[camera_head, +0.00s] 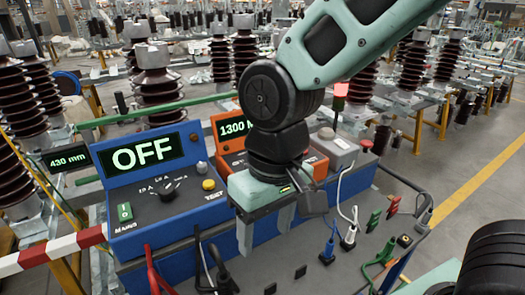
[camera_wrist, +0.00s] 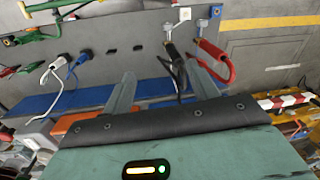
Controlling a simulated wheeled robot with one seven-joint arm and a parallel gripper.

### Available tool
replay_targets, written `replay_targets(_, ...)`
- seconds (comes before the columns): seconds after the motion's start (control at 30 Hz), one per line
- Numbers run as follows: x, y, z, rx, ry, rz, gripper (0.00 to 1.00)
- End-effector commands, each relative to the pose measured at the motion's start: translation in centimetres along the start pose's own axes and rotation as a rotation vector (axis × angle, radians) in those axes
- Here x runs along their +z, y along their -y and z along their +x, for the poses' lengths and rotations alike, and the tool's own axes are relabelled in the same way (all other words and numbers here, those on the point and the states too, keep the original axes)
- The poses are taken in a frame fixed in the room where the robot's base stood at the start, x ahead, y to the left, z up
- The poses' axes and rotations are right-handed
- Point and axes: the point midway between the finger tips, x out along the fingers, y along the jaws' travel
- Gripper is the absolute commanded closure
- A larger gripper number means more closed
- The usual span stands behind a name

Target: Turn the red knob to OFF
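A small red round knob (camera_head: 366,144) sits at the right end of the blue bench, beside a grey box; I cannot tell its setting. A blue instrument (camera_head: 150,220) at left has a screen (camera_head: 146,152) reading OFF and a dark rotary knob (camera_head: 168,189) with a small light mark. My gripper (camera_head: 265,240) points down over the bench front, right of the blue instrument and well left of the red knob. Its two fingers are apart with nothing between them.
An orange instrument (camera_head: 228,128) stands behind my arm, partly hidden. A grey panel (camera_head: 300,262) in front carries plugs and cables, including a red cable (camera_head: 153,268). A red lamp (camera_head: 340,90) stands behind. A red-white barrier (camera_head: 62,247) is at left.

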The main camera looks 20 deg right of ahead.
Motion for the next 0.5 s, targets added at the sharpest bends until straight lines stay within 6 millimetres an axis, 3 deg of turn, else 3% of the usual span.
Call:
replay_targets(0.03, -3.3, -0.4, -1.9, -0.021, 0.009, 0.174, 0.41)
replay_targets(0.17, -11.4, -3.9, -4.8, -0.042, 0.029, 0.693, 0.41)
replay_targets(0.3, -19.1, -9.7, -7.2, -0.019, 0.018, 1.227, 0.41)
replay_targets(0.4, -23.0, -14.0, -8.6, 0.012, -0.014, 1.547, 0.41)
replay_targets(0.5, -25.6, -17.4, -9.7, 0.037, -0.058, 1.781, 0.41)
